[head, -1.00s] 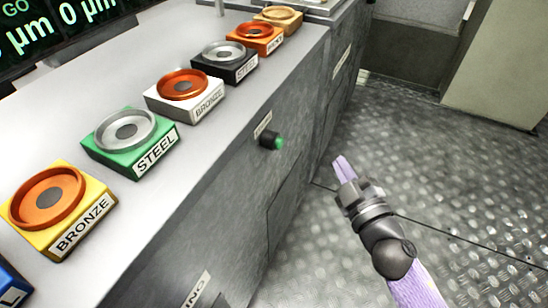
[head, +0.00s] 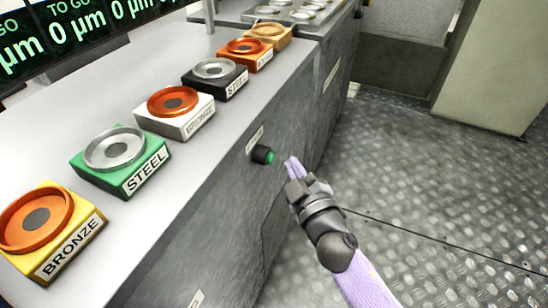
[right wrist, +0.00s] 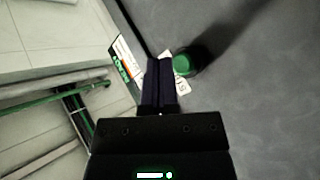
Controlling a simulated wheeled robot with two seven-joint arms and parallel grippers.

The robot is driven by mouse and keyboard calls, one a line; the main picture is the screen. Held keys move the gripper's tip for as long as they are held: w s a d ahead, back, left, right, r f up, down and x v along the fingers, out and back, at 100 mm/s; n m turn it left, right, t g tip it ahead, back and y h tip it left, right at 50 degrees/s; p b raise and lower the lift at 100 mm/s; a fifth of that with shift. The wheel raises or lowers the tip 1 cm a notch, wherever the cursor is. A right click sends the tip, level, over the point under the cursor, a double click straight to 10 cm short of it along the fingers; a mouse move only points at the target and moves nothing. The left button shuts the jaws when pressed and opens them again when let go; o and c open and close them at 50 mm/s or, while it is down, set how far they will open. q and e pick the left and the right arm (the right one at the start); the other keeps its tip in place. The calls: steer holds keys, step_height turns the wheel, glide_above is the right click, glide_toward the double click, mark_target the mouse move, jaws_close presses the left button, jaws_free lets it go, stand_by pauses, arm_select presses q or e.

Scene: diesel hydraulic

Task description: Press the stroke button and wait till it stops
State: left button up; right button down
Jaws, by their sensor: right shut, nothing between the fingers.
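The stroke button is a green-capped black button (head: 267,156) on the grey front face of the cabinet (head: 232,190), under a small white label (head: 255,139). My right gripper (head: 290,163) is shut and empty, its tips just right of the green cap in the head view. In the right wrist view the green button (right wrist: 184,63) shows just beyond and to the right of the closed fingers (right wrist: 160,66). A small gap seems to lie between tips and cap; I cannot tell contact for sure. My left gripper is not in view.
On the worktop stand labelled blocks with rings: yellow bronze (head: 45,230), green steel (head: 120,160), white bronze (head: 175,112), black steel (head: 215,78) and more behind. A display (head: 75,30) stands upper left. The metal floor (head: 420,190) at right is clear.

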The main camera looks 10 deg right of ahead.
steer(key=shift+w+a, duration=0.25)
steer(key=shift+a, duration=0.1)
stand_by(0.7)
stand_by(0.3)
stand_by(0.9)
steer(key=shift+w+a, duration=0.2)
steer(key=shift+a, duration=0.15)
steer(key=shift+w+a, duration=0.3)
steer(key=shift+a, duration=0.15)
stand_by(0.7)
steer(key=shift+s+d, duration=0.55)
steer(key=shift+d, duration=0.25)
steer(key=shift+s+d+p, duration=0.3)
steer(key=shift+s+d, duration=0.4)
steer(key=shift+d, duration=0.35)
steer(key=shift+s+d+p, duration=0.3)
steer(key=shift+s+d, duration=0.4)
steer(key=shift+d, duration=0.3)
